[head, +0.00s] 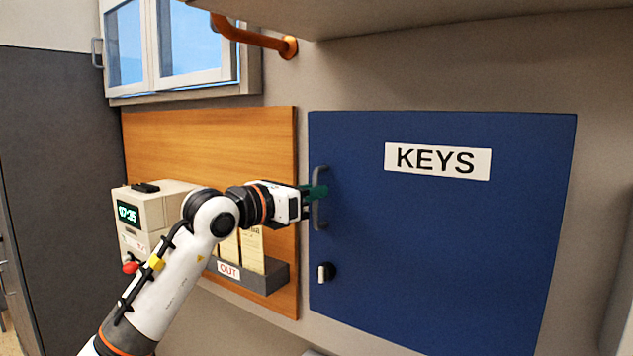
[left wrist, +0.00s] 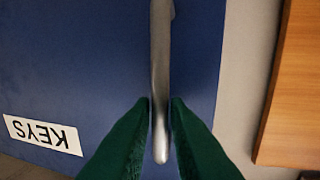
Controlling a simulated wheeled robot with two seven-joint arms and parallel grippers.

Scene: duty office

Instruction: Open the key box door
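The blue key box door (head: 440,240) with a white KEYS label (head: 437,161) fills the right of the head view and looks closed. A grey vertical bar handle (head: 319,212) is on its left edge. My left gripper (head: 318,192) reaches it from the left. In the left wrist view the handle (left wrist: 161,60) runs between the two green fingertips (left wrist: 160,104), one on each side, with hardly any gap; the gripper looks shut on it. The fingers partly hide the handle in the head view. My right gripper is out of view.
A lock with a key (head: 325,272) is below the handle. A wooden board (head: 210,135) left of the box carries a time clock (head: 150,215) and an OUT card rack (head: 268,280). An orange pipe (head: 250,38) and a shelf underside (head: 430,12) are above.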

